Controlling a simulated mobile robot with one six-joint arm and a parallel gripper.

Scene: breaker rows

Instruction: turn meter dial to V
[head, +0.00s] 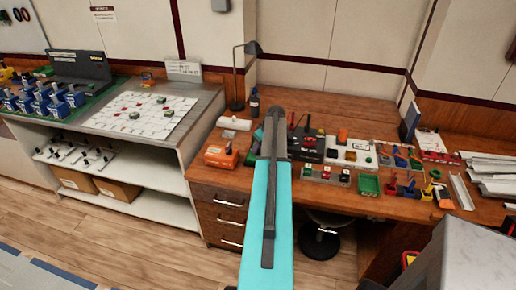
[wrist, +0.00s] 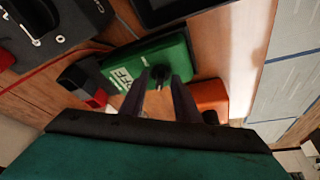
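A green box (wrist: 150,62) with a white label reading what looks like "OFF" lies ahead of my gripper in the wrist view. I cannot read a V mark or tell where the knob points. In the head view, my teal arm reaches over the wooden bench (head: 330,105) and hides the gripper's tips.
An orange object (wrist: 211,96) lies right of the fingers, and a dark block with red (wrist: 84,84) lies left. A black case (wrist: 50,30) is at upper left. In the head view, an orange box (head: 221,155) stands left of my arm and several coloured parts stand right.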

